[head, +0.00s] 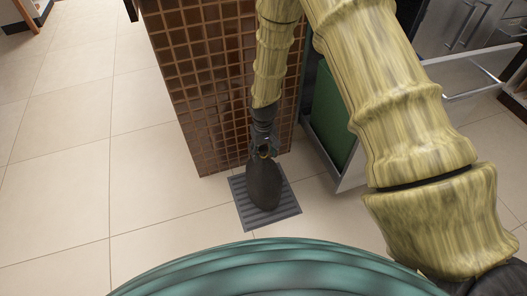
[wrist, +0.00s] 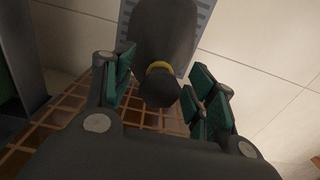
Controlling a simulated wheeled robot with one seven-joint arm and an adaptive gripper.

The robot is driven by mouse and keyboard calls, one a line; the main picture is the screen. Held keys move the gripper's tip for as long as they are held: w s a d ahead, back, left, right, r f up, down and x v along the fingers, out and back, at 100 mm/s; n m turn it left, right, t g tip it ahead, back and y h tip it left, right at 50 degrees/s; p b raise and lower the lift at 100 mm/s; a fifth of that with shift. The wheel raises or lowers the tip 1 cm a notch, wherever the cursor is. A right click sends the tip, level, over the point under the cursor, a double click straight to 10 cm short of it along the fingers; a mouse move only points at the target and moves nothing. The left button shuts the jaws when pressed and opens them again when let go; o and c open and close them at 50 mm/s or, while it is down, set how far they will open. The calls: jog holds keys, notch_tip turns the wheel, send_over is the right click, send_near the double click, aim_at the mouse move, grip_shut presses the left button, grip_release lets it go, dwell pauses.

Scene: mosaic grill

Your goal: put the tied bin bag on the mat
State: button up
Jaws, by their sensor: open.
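The tied bin bag (head: 264,183) is dark grey and stands upright on the grey ribbed mat (head: 285,208), in front of the tiled counter. In the wrist view the bag (wrist: 165,35) shows its knot with a yellow tie, and part of the mat (wrist: 206,12) shows behind it. My gripper (head: 264,152) is just above the bag at its neck. In the wrist view my gripper (wrist: 163,90) is open, with its green-padded fingers apart on either side of the knot. Gaps show between the fingers and the knot.
A brown tiled counter end (head: 200,80) stands right behind the mat. A pulled-out drawer with a green bin (head: 332,118) is to the right of it. The pale tiled floor (head: 140,190) is clear to the left.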

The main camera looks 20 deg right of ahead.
notch_tip(320, 180, up, 12)
jog(key=p, duration=0.4)
jog(key=s+f, duration=1.3)
jog(key=s, duration=0.4)
jog(key=s+d+f, duration=0.1)
jog(key=s, duration=0.8)
jog(key=s+d+f, duration=0.2)
jog(key=s, duration=0.8)
jog(key=shift+s+d+m, duration=0.15)
jog(key=shift+s+m, duration=0.1)
jog(key=shift+m, duration=0.15)
